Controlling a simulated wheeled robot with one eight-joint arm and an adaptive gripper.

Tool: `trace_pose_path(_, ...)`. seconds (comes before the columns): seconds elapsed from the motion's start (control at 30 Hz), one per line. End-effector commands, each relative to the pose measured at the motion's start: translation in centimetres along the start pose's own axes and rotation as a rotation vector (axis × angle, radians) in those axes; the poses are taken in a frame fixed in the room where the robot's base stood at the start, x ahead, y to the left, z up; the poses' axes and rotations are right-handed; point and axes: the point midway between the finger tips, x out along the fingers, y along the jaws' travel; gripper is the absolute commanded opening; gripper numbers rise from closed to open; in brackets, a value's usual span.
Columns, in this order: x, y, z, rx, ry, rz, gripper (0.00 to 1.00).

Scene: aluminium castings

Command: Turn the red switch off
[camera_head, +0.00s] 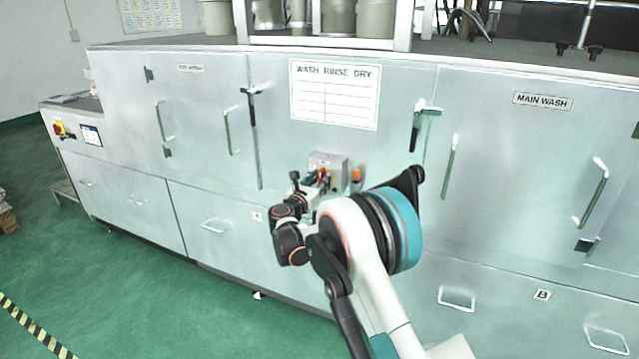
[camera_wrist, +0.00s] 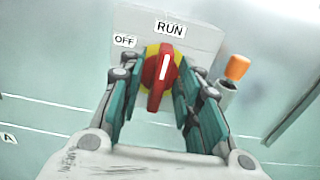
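The red switch (camera_wrist: 157,93) is a rotary knob with a white line, on a yellow round plate, in the wrist view. Its white line points up, tilted slightly right, toward the RUN label (camera_wrist: 170,28); the OFF label (camera_wrist: 125,41) is at upper left. My gripper (camera_wrist: 163,76) is open, with one finger on each side of the knob and visible gaps between. In the head view, my gripper (camera_head: 312,183) is at the grey switch box (camera_head: 330,160) and partly hides the red switch.
An orange knob (camera_wrist: 237,67) sticks out just right of my right finger. The machine's front panel has door handles, including a dark one (camera_head: 417,132) to the right. A red and yellow switch (camera_head: 59,129) is on the far left end.

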Motion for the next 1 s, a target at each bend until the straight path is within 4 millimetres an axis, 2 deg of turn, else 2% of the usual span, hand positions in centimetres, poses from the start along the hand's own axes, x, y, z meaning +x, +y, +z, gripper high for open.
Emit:
trace_pose_path(0.23, 0.09, -0.01, 0.04, 0.000, 0.000, 0.000, 0.32)
trace_pose_path(0.4, 0.07, -0.01, 0.04, 0.000, 0.000, 0.000, 0.00)
trace_pose_path(0.77, 0.06, 0.01, 0.04, -0.019, 0.000, 0.000, 0.00)
trace_pose_path(1.0, 0.06, 0.14, 0.02, -0.125, 0.000, 0.000, 0.00)
